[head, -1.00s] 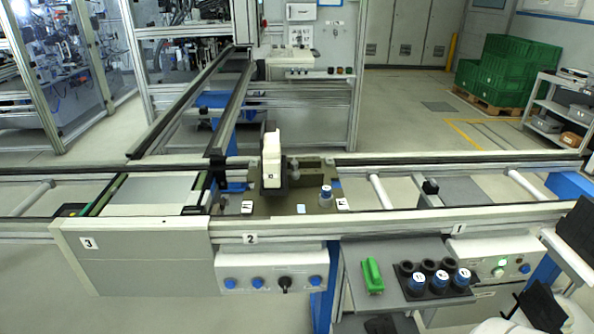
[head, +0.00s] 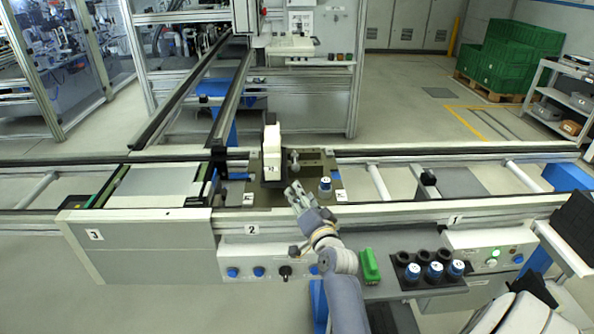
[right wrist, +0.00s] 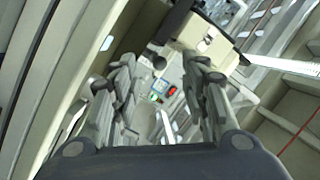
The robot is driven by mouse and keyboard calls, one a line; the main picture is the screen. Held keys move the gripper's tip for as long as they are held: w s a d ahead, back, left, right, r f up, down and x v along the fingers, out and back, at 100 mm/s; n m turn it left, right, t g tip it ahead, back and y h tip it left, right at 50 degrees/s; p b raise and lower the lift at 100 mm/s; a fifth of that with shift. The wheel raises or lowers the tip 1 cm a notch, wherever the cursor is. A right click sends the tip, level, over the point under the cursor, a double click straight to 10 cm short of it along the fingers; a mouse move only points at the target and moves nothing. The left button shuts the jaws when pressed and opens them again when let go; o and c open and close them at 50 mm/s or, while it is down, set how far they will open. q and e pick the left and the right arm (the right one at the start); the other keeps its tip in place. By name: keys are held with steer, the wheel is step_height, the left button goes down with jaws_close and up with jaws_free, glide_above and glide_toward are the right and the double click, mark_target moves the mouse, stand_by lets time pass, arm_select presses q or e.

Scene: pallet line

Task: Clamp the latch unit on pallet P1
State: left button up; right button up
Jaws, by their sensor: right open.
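The pallet (head: 262,196) is a dark olive plate on the conveyor, left of centre in the head view. A white upright block (head: 272,152) stands in a dark holder on it, probably the latch unit. A small grey metal part (head: 293,161) is just right of the block. My right gripper (head: 293,193) is open and empty at the pallet's front edge, near the block's foot. In the right wrist view its two fingers (right wrist: 160,75) are spread apart, with a dark rod with a round end (right wrist: 157,52) beyond them. My left gripper is not in view.
A green piece (head: 370,266) and a black holder (head: 428,276) with blue-capped cylinders are on the grey shelf in front. The conveyor rail (head: 400,211) runs along the pallet's front.

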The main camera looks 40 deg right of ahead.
mark_target(297, 170)
steer(key=shift+w+d+r+m+h, duration=0.15)
steer(key=shift+d+r+m+h, duration=0.1)
steer(key=shift+d+m+h, duration=0.25)
steer(key=shift+w+d+r+m+h, duration=0.1)
steer(key=shift+d+r+m+h, duration=0.15)
steer(key=shift+d, duration=0.3)
steer(key=shift+w+d, duration=0.15)
steer(key=shift+w, duration=0.1)
steer(key=p+x, duration=0.1)
steer(key=x, duration=0.9)
jaws_close()
